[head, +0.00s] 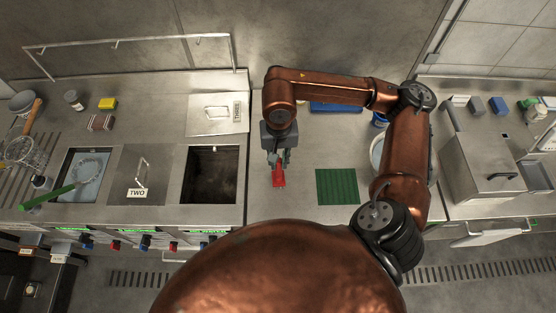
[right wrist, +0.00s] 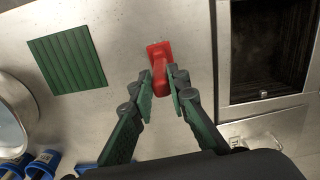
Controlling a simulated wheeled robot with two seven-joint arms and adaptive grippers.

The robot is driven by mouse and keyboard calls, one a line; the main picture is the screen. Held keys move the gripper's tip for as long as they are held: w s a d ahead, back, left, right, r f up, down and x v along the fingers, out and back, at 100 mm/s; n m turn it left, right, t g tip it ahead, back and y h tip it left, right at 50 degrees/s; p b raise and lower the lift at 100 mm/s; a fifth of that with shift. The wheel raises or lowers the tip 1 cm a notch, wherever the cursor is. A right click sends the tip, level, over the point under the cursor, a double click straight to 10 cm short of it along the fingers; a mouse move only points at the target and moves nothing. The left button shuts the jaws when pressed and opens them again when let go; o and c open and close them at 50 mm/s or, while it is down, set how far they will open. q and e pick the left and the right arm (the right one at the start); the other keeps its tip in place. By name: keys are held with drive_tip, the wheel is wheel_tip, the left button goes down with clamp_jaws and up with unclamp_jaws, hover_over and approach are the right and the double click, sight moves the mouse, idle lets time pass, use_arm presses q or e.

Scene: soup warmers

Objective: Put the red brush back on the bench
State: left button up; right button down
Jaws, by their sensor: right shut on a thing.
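The red brush (head: 278,178) is at the steel bench (head: 296,202), just right of the open dark well. In the right wrist view the red brush (right wrist: 160,62) shows its wide end pointing away from me. My right gripper (head: 278,160) reaches down over it, and in the wrist view its green fingers (right wrist: 173,88) are shut on the brush's near part. I cannot tell whether the brush touches the bench or is slightly above it. My left gripper is not in view.
A green ribbed mat (head: 337,187) lies to the right of the brush. The open dark well (head: 210,174) is to the left, beside a lid marked TWO (head: 142,172). A lid marked THREE (head: 217,114) lies behind. A round pot (head: 377,152) is partly behind my arm. Bare bench surrounds the brush.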

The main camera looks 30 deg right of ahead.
drive_tip(key=shift+f, duration=0.1)
drive_tip(key=c, duration=1.8)
unclamp_jaws()
drive_tip(key=shift+o, duration=0.2)
wheel_tip(320, 180, up, 12)
drive_tip(key=shift+w, duration=0.2)
